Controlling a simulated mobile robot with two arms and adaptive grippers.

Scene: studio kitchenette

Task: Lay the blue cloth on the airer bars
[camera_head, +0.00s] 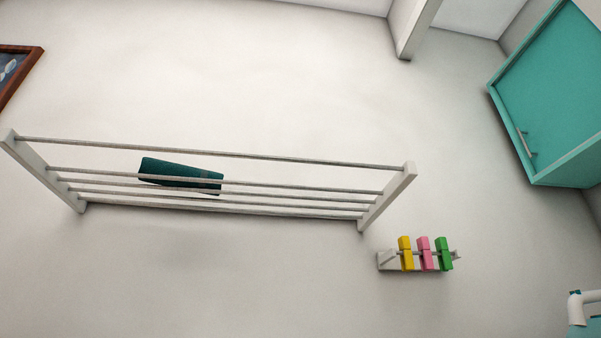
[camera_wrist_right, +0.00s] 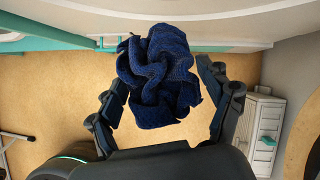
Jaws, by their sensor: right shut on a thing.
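The blue cloth (camera_wrist_right: 158,72) is a crumpled dark blue bundle in the right wrist view. My right gripper (camera_wrist_right: 165,82) is shut on it, with one finger at each side. The airer (camera_head: 388,198) is a white wall rack with several thin bars in the head view. A dark teal piece (camera_head: 180,172), which looks like folded cloth, lies at its bars left of the middle. The blue cloth and both grippers are out of the head view.
Yellow, pink and green pegs (camera_head: 425,254) hang on a small rail below right of the airer. A teal wall cabinet (camera_head: 550,95) is at the upper right. The airer's right half is bare. A white drawer unit (camera_wrist_right: 262,128) stands on the floor.

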